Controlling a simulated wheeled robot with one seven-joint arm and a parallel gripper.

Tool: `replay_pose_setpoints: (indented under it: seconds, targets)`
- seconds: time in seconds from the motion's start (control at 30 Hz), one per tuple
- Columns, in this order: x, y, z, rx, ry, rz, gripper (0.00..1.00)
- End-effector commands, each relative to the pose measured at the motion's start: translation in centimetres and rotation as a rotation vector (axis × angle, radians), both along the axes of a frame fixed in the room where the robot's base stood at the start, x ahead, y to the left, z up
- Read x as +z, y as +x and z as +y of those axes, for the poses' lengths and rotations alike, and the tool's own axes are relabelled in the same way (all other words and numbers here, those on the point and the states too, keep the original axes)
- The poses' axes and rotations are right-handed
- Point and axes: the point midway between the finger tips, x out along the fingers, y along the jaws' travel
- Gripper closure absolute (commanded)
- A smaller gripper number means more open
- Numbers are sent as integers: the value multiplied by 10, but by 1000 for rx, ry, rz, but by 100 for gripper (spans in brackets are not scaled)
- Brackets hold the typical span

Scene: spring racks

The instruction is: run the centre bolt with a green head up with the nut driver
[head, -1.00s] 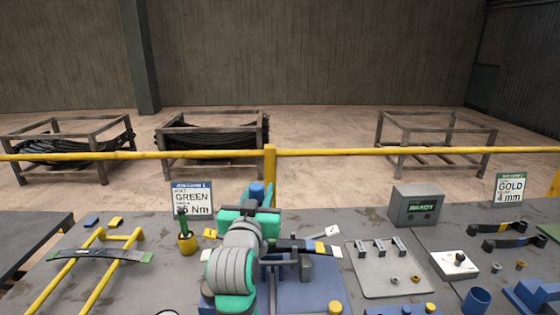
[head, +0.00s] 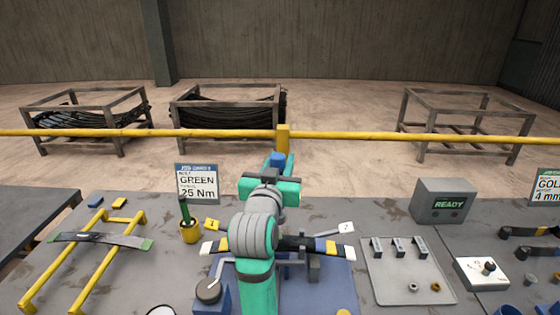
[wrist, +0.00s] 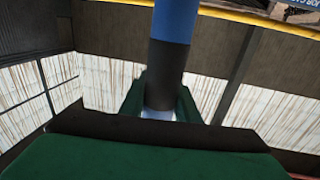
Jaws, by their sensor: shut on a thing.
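My gripper (head: 271,180) is shut on the nut driver, whose blue end (head: 277,160) stands above the jaws in the head view. In the wrist view a blue and dark upright shaft of the nut driver (wrist: 172,62) sits between the two green fingers (wrist: 160,105). A dark leaf spring (head: 322,245) with yellow and white bands lies across the blue fixture (head: 325,285) on the bench, partly behind my arm. The centre bolt cannot be seen; my arm covers the spring's middle. Where the driver's lower end is cannot be told.
A job card (head: 197,184) reads GREEN, 25 Nm. A yellow cup (head: 190,234) holds a green-handled item. A yellow-railed stand (head: 100,240) bears a strip at left. A grey tray (head: 405,290) and a box showing READY (head: 445,203) are at right. A yellow rail runs behind.

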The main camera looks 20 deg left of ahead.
Motion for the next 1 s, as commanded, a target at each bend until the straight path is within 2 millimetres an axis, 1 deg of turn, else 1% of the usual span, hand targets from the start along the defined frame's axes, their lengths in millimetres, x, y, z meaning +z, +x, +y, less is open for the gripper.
replay_pose_setpoints:
  seconds: [0.07,0.23,0.5,0.8,1.0]
  targets:
    - [2,-2,0,0,1,-4,100]
    - [-9,-2,-1,-1,0,-1,100]
    - [-30,-4,6,8,0,-2,100]
    - [-49,-3,3,5,0,-2,100]
    - [-53,-3,2,4,1,-4,100]
